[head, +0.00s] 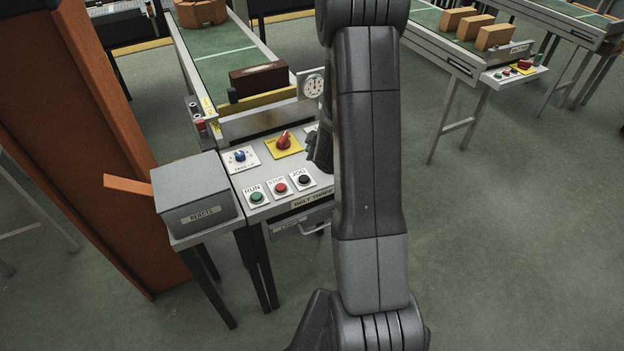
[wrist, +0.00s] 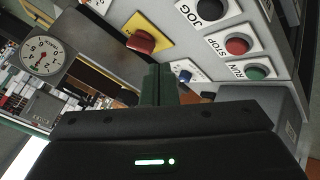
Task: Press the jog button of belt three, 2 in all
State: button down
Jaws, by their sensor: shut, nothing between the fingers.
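The belt three control panel (head: 243,184) stands at the end of the belt, with "BELT THREE" on its front edge. Its dark jog button (head: 304,180) is at the right of the front row, on a white plate marked JOG. In the head view my gripper (head: 319,152) is mostly hidden behind my arm, near the panel's right side.
The red stop button (head: 281,188) and green run button (head: 257,198) are left of jog. A red knob (head: 284,141) on yellow and a blue knob (head: 239,156) sit behind. A gauge (head: 313,86) stands at the back.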

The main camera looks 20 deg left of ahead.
aim_at(306, 180)
jog(key=shift+s+a+r+n+g+y, duration=0.15)
jog(key=shift+s+a+n+g+y, duration=0.15)
jog(key=shift+s+a+n, duration=0.4)
notch_tip(306, 180, down, 9)
jog(key=b, duration=0.8)
dwell(1.6)
jog(key=shift+f+b, duration=0.35)
jog(key=shift+b, duration=0.05)
